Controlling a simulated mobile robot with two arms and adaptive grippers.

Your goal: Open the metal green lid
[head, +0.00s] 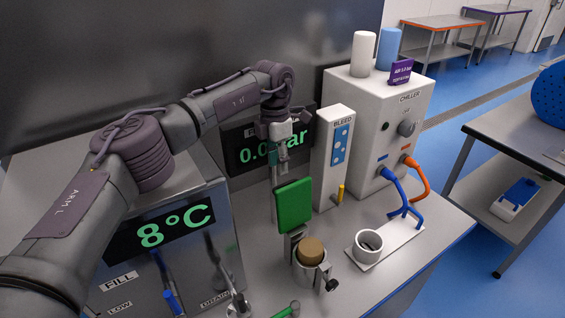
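The green lid (293,206) stands roughly upright near the middle of the metal bench, above and behind a small metal cup holder (311,271). A metal bracket joins its lower edge to the holder. A round brown piece (311,251) sits in the holder's mouth, uncovered. My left gripper (281,160) points down just above and behind the lid's top edge. A small gap seems to lie between them, but contact is hard to judge. Its fingers are small and partly lost against the background, so their opening is unclear. My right gripper is out of view.
A white bleed box (333,165) and a chiller (375,125) with blue and orange hoses stand to the right. A white ring (368,244) sits on a pale plate at front right. A metal tank with an 8°C display (161,232) stands left.

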